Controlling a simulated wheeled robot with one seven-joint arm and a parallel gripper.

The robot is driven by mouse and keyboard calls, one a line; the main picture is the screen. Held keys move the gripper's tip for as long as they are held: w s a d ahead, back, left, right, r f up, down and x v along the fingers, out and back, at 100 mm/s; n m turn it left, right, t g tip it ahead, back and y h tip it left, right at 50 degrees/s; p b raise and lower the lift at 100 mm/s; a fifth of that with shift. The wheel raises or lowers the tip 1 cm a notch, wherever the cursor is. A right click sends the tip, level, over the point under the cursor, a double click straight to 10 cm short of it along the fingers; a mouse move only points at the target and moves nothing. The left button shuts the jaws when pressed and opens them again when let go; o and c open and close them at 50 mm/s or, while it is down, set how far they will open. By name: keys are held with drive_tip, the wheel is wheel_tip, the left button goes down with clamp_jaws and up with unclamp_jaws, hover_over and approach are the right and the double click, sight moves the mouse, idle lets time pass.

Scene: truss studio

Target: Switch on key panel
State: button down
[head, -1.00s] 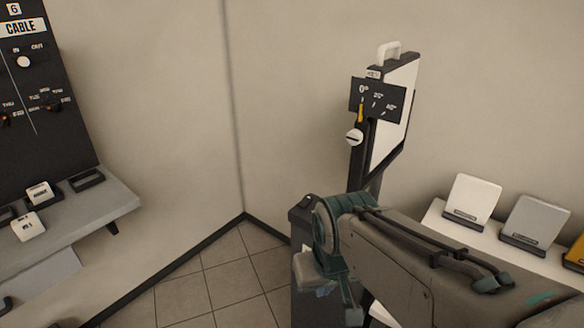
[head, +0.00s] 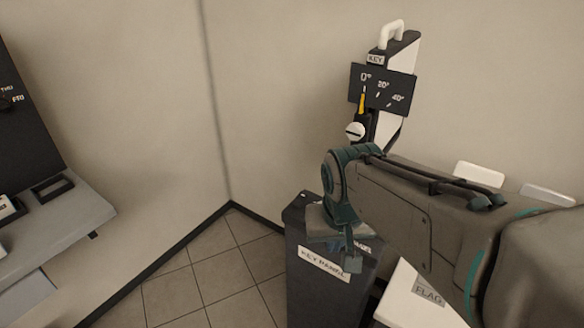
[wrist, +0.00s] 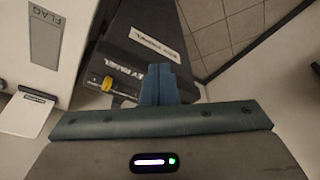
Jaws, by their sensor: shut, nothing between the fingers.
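The key panel is a black pedestal (head: 318,295) with a white "KEY PANEL" label in the head view. Above it stands a white light panel (head: 388,130) marked "KEY", with a tilt scale (head: 385,89) reading 0°, 20° and 40° and a yellow pointer by 0°. In the wrist view the pedestal (wrist: 150,22) lies beyond the fingers, with a yellow knob (wrist: 108,84) on its lettered face, left of the fingertips. My gripper (head: 352,264) is shut and empty, in front of the pedestal's upper part; it also shows in the wrist view (wrist: 158,72). Contact cannot be told.
A white table (head: 410,302) labelled "FLAG" stands right of the pedestal, with white plates (head: 479,174) behind my arm. A grey bench (head: 60,215) with a black panel (head: 22,125) is at left. Tiled floor (head: 205,280) between is free.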

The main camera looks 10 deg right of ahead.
drive_tip(key=w+a+r+m+h+p, duration=0.1)
drive_tip(key=w+r+m, duration=0.25)
drive_tip(key=w, duration=0.65)
wheel_tip(320, 180, up, 2)
drive_tip(key=m+h+p, duration=0.1)
drive_tip(key=m+p, duration=0.1)
drive_tip(key=m, duration=0.2)
hover_over(302, 197)
drive_tip(key=s+a, duration=0.3)
drive_tip(key=shift+s+r, duration=0.15)
drive_tip(key=shift+r, duration=0.05)
drive_tip(key=shift+f, duration=0.1)
drive_tip(key=x, duration=0.4)
drive_tip(key=p+x, duration=0.1)
drive_tip(key=x, duration=0.8)
drive_tip(key=shift+d+f+p, duration=0.35)
drive_tip(key=shift+p, duration=0.05)
drive_tip(key=shift+a+p, duration=0.15)
drive_tip(key=shift+p, duration=0.15)
